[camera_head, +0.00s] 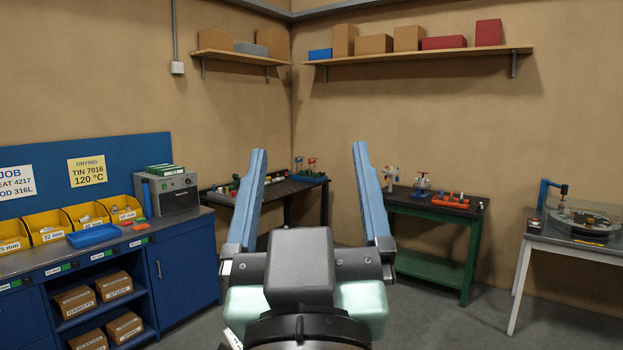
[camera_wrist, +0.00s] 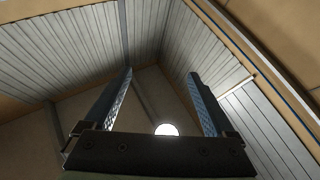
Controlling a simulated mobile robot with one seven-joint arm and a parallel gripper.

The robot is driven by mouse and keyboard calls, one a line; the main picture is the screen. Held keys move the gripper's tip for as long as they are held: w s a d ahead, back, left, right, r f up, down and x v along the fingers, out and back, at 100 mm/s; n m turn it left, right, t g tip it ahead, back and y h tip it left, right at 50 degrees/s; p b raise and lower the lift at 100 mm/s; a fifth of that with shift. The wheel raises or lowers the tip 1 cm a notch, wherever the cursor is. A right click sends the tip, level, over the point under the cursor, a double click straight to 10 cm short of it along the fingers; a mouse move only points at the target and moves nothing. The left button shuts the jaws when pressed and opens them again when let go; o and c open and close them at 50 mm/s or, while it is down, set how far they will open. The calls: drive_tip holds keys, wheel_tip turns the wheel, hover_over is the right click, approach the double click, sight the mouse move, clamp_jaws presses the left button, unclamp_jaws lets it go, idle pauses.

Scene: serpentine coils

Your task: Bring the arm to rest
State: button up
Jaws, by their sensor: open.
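My gripper (camera_head: 309,158) stands upright in the middle foreground of the head view, its two blue fingers spread wide apart. It is open and nothing is between the fingers. In the wrist view my gripper (camera_wrist: 160,90) is also open and empty, its fingers pointing up toward the ceiling (camera_wrist: 60,60) and a round white lamp (camera_wrist: 166,130). No object touches the fingers in either view.
A blue workbench (camera_head: 183,255) with several yellow bins (camera_head: 48,231) and a grey box unit (camera_head: 178,196) stands at the left. A dark table (camera_head: 291,188), a green table (camera_head: 432,269) and a white-legged table (camera_head: 573,247) stand behind. Shelves (camera_head: 420,53) hang above. Grey floor (camera_head: 450,325) shows between.

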drive_tip(key=s+r+m+t, duration=0.1)
drive_tip(key=s+r+t, duration=0.2)
drive_tip(key=s+r, duration=0.3)
drive_tip(key=shift+r, duration=0.4)
drive_tip(key=shift+w+d, duration=0.1)
